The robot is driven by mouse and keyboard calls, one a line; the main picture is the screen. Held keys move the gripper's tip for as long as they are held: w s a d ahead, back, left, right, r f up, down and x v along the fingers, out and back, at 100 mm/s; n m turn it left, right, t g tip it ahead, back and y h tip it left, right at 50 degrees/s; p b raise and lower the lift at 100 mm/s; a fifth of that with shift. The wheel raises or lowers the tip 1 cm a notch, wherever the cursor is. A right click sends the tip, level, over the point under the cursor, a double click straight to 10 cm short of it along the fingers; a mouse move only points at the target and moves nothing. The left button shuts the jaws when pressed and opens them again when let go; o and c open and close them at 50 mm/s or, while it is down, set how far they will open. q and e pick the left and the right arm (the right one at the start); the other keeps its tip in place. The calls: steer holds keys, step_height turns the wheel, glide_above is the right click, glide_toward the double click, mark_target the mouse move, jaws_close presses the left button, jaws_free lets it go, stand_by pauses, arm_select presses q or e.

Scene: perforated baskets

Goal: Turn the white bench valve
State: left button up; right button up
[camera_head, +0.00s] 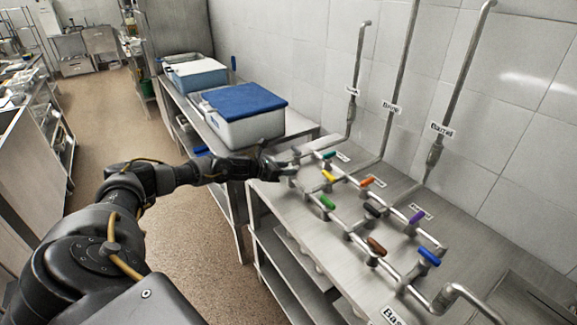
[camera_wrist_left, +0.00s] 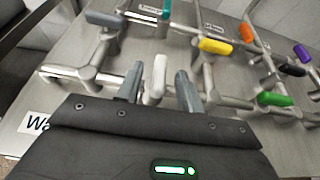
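The white bench valve handle (camera_wrist_left: 156,76) stands out from a metal pipe in the left wrist view. My left gripper (camera_wrist_left: 158,88) is open, with one grey finger on each side of the white handle and small gaps showing beside it. In the head view my left gripper (camera_head: 285,165) is at the far left end of the bench piping, where its fingers and wrist largely hide the white handle. My right gripper is not in view.
A grey handle (camera_wrist_left: 103,19) is close beyond my left fingers. Yellow (camera_wrist_left: 215,46), green (camera_wrist_left: 274,99), orange (camera_head: 366,182), purple (camera_head: 416,216), brown (camera_head: 376,246) and blue (camera_head: 429,257) handles line the pipes. A blue-lidded bin (camera_head: 246,118) stands behind my left wrist.

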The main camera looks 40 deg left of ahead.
arm_select(q)
steer(key=shift+w+d+f, duration=0.2)
steer(key=shift+w+f, duration=0.05)
steer(key=shift+w, duration=0.35)
jaws_close()
